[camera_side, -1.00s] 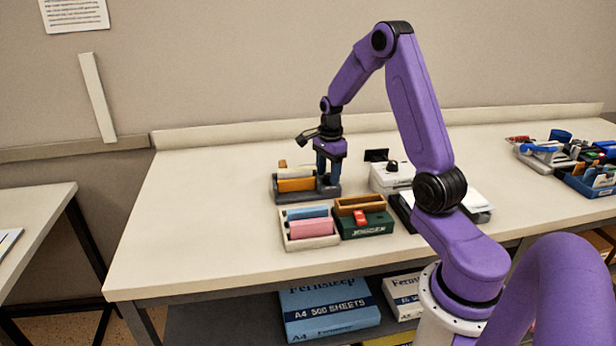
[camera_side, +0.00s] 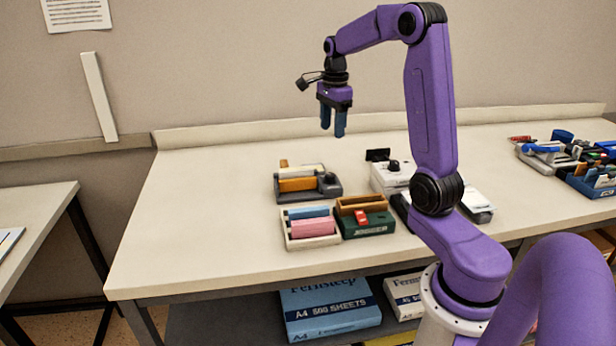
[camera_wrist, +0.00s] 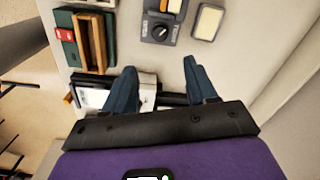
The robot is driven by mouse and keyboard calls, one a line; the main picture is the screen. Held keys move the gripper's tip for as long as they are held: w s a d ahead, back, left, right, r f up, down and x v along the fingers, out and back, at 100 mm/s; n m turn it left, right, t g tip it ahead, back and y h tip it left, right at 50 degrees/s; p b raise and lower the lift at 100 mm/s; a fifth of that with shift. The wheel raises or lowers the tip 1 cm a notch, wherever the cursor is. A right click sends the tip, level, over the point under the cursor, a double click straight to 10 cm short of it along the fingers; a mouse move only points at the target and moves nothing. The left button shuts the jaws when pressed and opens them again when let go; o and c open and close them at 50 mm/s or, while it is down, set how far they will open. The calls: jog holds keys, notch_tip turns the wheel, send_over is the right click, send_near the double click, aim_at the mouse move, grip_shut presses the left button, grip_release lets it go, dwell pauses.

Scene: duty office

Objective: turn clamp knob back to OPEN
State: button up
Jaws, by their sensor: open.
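The clamp knob (camera_side: 328,178) is a dark round knob at the right end of a grey device (camera_side: 337,193) that carries an orange and a cream bar. In the wrist view the knob (camera_wrist: 160,32) sits on a dark grey plate with small pale lettering beside it. A pale pointer mark shows on the knob, but I cannot read which label it points to. My gripper (camera_side: 332,131) is open and empty, well above the knob and apart from it. Its two blue fingers also show in the wrist view (camera_wrist: 159,70).
A white box with a black knob (camera_side: 393,165) stands right of the device. A pale tray (camera_side: 311,243) with blue and pink blocks and a green box (camera_side: 366,229) with a red switch stand in front. The left side of the bench (camera_side: 190,230) is clear.

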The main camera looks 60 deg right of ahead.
jog(key=a+r+n, duration=0.2)
jog(key=a+n, duration=0.7)
jog(key=a, duration=0.4)
jog(key=s+a+f+n, duration=0.2)
jog(key=s+a+n, duration=0.7)
jog(key=a+n, duration=0.2)
jog(key=shift+a+f, duration=0.35)
jog(key=shift+a, duration=0.4)
jog(key=shift+s, duration=0.1)
notch_tip(320, 180, up, 3)
jog(key=m, duration=2.3)
send_over(330, 175)
jog(key=shift+n, duration=0.3)
notch_tip(330, 175, down, 17)
jog(key=shift+f, duration=0.1)
